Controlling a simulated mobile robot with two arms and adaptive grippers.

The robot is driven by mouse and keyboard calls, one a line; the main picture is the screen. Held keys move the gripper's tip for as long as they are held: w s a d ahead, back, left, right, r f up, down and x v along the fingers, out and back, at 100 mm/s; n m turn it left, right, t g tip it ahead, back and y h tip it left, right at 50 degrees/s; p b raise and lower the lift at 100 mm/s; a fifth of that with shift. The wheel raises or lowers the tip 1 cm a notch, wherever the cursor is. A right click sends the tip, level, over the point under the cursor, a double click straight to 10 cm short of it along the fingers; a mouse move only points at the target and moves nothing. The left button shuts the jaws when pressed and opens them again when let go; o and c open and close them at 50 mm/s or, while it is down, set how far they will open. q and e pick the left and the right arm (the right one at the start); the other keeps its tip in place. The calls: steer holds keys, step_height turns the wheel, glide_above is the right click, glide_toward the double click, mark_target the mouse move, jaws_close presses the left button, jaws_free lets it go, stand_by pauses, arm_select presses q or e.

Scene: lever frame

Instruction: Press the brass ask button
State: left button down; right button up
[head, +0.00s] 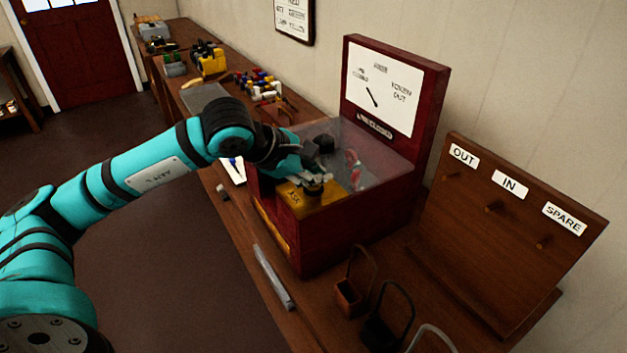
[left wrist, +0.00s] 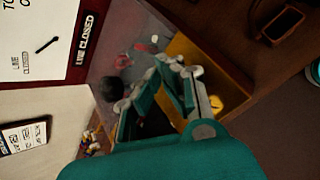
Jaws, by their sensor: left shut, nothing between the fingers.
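The ask button is on the brass-yellow panel (head: 300,205) marked ASK, at the front of a dark red box (head: 330,235). In the head view, my left gripper (head: 318,178) is over this panel and largely covers the button. In the left wrist view a round brass piece, which looks like the button (left wrist: 216,103), shows beside the finger links. My left gripper (left wrist: 174,66) is shut and empty, its fingertips together. I cannot tell whether it touches the button. My right gripper is not in view.
A clear cover (head: 375,150) and an upright dial board (head: 385,85) stand behind the panel. At right is a wooden peg board (head: 510,235) labelled OUT, IN and SPARE. Small handled holders (head: 352,292) stand in front of it. Coloured blocks (head: 262,87) lie farther back.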

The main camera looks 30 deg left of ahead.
mark_target(315, 185)
arm_select(q)
steer(key=shift+r+p, duration=0.4)
steer(key=shift+r, duration=0.5)
steer(key=shift+r, duration=0.15)
step_height(315, 185, up, 5)
steer(key=p, duration=0.2)
steer(key=shift+p, duration=0.4)
steer(key=shift+f, duration=0.25)
